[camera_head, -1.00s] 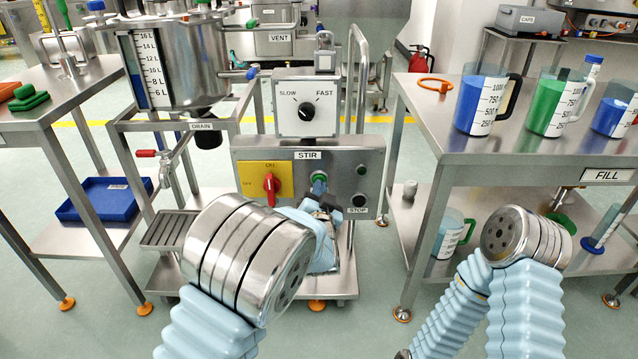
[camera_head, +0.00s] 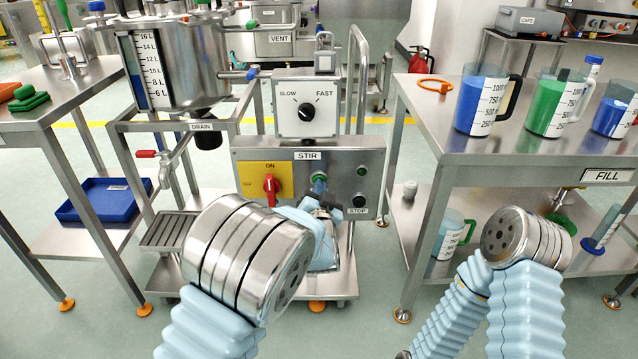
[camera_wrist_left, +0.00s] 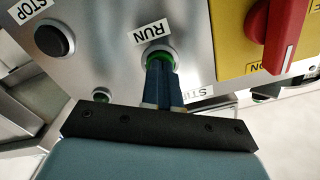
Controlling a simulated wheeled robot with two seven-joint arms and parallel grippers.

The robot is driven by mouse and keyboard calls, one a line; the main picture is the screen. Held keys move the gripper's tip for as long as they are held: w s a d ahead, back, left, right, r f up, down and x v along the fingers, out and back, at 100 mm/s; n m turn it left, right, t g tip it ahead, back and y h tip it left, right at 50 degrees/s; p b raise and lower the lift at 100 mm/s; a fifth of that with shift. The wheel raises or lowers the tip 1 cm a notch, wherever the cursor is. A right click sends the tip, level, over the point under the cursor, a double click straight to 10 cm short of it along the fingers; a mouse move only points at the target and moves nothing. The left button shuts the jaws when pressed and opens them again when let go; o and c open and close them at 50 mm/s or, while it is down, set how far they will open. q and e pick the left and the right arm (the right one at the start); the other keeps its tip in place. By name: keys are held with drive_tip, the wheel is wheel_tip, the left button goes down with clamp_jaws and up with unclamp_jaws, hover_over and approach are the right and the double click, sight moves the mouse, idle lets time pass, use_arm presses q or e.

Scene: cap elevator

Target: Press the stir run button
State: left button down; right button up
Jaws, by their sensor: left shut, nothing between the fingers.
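The run button (camera_wrist_left: 160,55) is a green-rimmed round button under a RUN label in the left wrist view. In the head view its green rim (camera_head: 319,177) shows on the steel STIR panel (camera_head: 340,166). My left gripper (camera_head: 319,184) is shut and empty, its blue fingers pointing at the panel. In the left wrist view the fingertips (camera_wrist_left: 160,66) cover the lower part of the button and appear to touch it. How far the button is pressed is hidden. My right arm is at the right, but its gripper is not visible.
The black STOP button (camera_head: 359,200) sits right of the run button. A red rotary switch (camera_head: 270,187) on a yellow plate is to the left. A SLOW-FAST knob (camera_head: 306,112) is above. A steel table (camera_head: 430,120) with jugs stands at the right.

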use_arm(q)
drive_tip(key=shift+w, duration=0.2)
drive_tip(key=s, duration=0.5)
drive_tip(key=shift+s, duration=0.25)
idle(0.4)
idle(0.4)
drive_tip(key=s+a+f+n+g, duration=0.1)
drive_tip(key=s+a+f+g, duration=0.25)
drive_tip(key=f, duration=0.55)
drive_tip(key=s+a+f+n+g, duration=0.1)
drive_tip(key=s+a+f+g, duration=0.25)
drive_tip(key=f, duration=0.55)
drive_tip(key=s+a+f+n+g, duration=0.15)
drive_tip(key=a+f, duration=0.25)
drive_tip(key=f, duration=0.5)
drive_tip(key=s+f+n+g+h, duration=0.2)
drive_tip(key=s+f+g, duration=0.2)
drive_tip(key=s, duration=0.6)
drive_tip(key=s+f+n+g+h, duration=0.2)
drive_tip(key=s+f+g, duration=0.2)
drive_tip(key=s, duration=0.7)
drive_tip(key=shift+s+a+f+g, duration=0.2)
drive_tip(key=shift+a+f+g, duration=0.1)
drive_tip(key=shift+f+g, duration=0.05)
